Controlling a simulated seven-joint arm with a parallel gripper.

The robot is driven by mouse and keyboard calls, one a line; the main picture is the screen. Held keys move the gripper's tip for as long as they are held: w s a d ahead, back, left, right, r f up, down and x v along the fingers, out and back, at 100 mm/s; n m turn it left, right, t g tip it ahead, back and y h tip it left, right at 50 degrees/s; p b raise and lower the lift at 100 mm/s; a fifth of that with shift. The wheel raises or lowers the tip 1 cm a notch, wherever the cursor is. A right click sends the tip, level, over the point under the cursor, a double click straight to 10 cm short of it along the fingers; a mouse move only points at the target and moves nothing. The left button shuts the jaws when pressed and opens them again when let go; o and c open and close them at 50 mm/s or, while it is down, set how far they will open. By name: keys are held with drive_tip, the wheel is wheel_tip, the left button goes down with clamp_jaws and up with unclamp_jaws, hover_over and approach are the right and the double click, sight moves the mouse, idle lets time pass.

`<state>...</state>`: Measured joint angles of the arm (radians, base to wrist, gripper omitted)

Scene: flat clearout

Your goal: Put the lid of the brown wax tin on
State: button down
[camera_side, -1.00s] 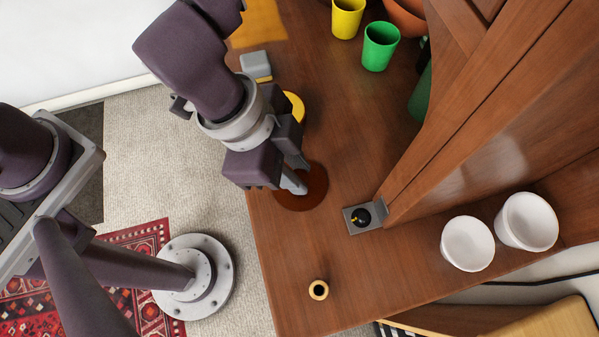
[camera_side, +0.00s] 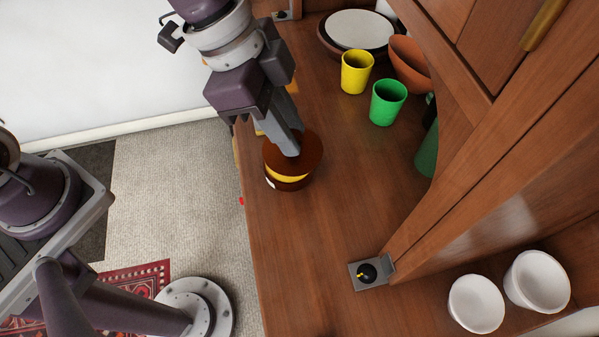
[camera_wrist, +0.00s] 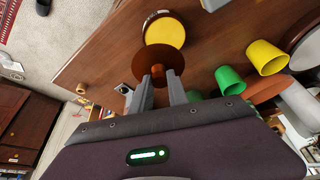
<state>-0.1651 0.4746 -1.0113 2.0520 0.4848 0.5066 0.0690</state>
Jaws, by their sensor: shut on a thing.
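The brown wax tin (camera_side: 288,184) stands on the wooden top, open, with yellow wax showing inside. The tin also shows at the top of the wrist view (camera_wrist: 166,31). My gripper (camera_side: 292,150) is shut on the round brown lid (camera_side: 309,151). In the wrist view, the lid (camera_wrist: 176,64) sits at my fingertips (camera_wrist: 158,70) and overlaps the tin's near edge, with most of the wax uncovered. In the side view the lid covers the tin's upper right part. It is not seated on the tin; the exact gap is unclear.
A yellow cup (camera_side: 356,73), a green cup (camera_side: 387,103) and an orange-brown bowl (camera_side: 410,66) stand behind to the right. A tall wooden cabinet rises on the right, with a black knob on a metal plate (camera_side: 368,272) at its foot. The wood in front of the tin is clear.

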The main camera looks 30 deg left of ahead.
drive_tip(key=shift+w+a, duration=0.75)
drive_tip(key=shift+a, duration=0.2)
drive_tip(key=shift+f, duration=2.5)
drive_tip(key=shift+f, duration=0.65)
drive_tip(key=c, duration=1.2)
unclamp_jaws()
